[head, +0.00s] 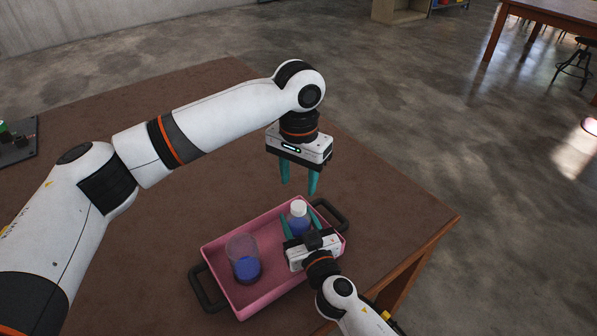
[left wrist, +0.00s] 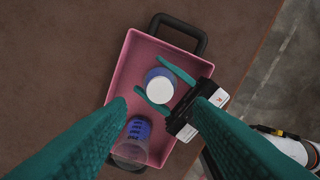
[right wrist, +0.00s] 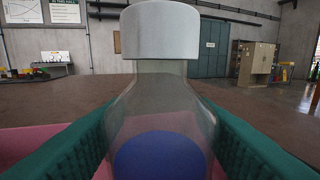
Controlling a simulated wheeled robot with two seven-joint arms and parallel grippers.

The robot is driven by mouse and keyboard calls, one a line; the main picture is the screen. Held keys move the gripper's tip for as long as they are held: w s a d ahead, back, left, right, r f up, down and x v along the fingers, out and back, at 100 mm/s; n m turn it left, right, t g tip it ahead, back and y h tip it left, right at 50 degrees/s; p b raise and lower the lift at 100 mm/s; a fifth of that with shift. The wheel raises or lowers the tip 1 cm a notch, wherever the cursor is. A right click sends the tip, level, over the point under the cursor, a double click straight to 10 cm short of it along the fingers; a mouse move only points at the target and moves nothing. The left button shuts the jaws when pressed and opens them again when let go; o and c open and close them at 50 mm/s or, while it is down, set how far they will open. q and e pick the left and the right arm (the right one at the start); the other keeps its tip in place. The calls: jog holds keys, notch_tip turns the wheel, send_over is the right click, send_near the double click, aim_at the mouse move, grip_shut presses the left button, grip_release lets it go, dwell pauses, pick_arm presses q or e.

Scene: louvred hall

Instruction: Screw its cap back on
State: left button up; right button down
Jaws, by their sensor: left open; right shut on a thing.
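A clear bottle (head: 297,224) with blue contents stands upright in the right part of the pink tray (head: 262,301). A white cap (head: 298,207) sits on its mouth; how tightly, I cannot tell. In the right wrist view the cap (right wrist: 160,30) looks level above the bottle's shoulder (right wrist: 160,100). My right gripper (head: 298,218) is shut on the bottle, one finger on each side. My left gripper (head: 299,188) is open and empty, pointing down above the bottle. In the left wrist view the cap (left wrist: 160,90) shows between and beyond the left fingers.
A clear beaker (head: 243,258) with blue contents stands in the tray's left part. The tray has dark handles (head: 203,290) at both ends. It stands near the right edge of the brown table (head: 150,210). A dark board (head: 18,145) lies far left; the table's middle is clear.

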aim_at(298, 205)
pick_arm(q)
notch_tip(298, 205, down, 7)
dwell(0.4)
jog(key=c, duration=1)
jog(key=shift+m, duration=1)
jog(key=o, duration=1.2)
jog(key=shift+c, duration=0.2)
